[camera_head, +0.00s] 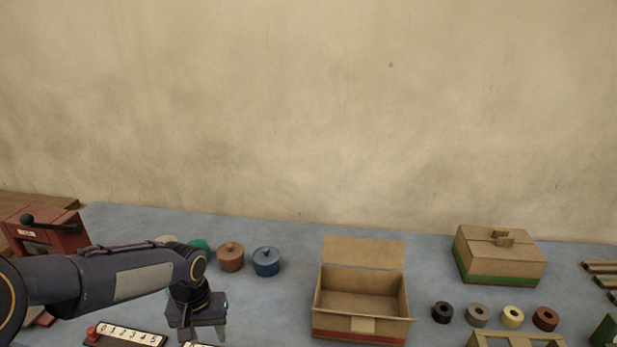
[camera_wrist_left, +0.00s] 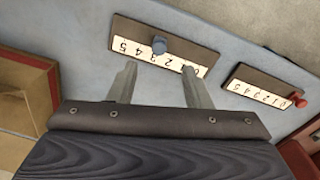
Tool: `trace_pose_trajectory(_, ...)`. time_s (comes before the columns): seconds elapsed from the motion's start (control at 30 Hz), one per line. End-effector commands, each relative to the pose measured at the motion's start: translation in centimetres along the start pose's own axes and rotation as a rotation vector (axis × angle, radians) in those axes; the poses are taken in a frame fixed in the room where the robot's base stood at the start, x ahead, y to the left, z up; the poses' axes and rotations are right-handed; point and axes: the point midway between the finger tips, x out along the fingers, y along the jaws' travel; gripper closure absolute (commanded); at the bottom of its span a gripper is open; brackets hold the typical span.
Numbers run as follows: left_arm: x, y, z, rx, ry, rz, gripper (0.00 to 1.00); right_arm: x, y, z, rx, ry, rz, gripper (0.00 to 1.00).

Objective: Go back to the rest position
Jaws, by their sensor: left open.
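My left gripper (camera_head: 195,334) comes in from the left over the blue-grey table (camera_head: 280,215). Its two fingers also show in the left wrist view (camera_wrist_left: 158,88), apart and with nothing between them. Past the fingertips in that view lies a numbered slider board with a blue knob (camera_wrist_left: 150,52). A second numbered board with a red knob (camera_wrist_left: 265,92) lies to its right; it also shows in the head view (camera_head: 125,337), left of the gripper. My right gripper is not in view.
An open cardboard box (camera_head: 362,290) stands right of the gripper. A closed box with a green band (camera_head: 499,256) stands farther right, behind several rolls (camera_head: 477,314). Lidded pots, brown (camera_head: 231,257) and blue (camera_head: 266,261), stand behind the gripper. A red box (camera_head: 45,232) is at far left.

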Motion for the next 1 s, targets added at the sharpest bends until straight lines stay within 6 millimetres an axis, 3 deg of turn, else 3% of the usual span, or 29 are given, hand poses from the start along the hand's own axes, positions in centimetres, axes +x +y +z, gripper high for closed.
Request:
trace_pose_trajectory(0.1,-4.0,-0.8,3.2,-0.004,0.066,0.054,0.55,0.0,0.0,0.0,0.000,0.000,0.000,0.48)
trace_pose_trajectory(0.2,-6.6,-1.0,6.8,-0.002,0.124,0.114,0.55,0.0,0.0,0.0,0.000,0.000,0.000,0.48)
trace_pose_trajectory(0.33,-8.8,-1.0,11.6,0.004,0.207,0.195,0.55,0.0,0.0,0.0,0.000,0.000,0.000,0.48)
trace_pose_trajectory(0.5,-9.8,-0.2,16.8,0.016,0.315,0.296,0.55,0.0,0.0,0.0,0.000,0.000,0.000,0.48)
trace_pose_trajectory(0.7,-9.6,0.7,19.9,0.031,0.392,0.366,0.55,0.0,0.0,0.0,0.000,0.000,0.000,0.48)
trace_pose_trajectory(1.0,-9.5,0.9,20.5,0.035,0.406,0.380,0.55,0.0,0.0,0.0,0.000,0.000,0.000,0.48)
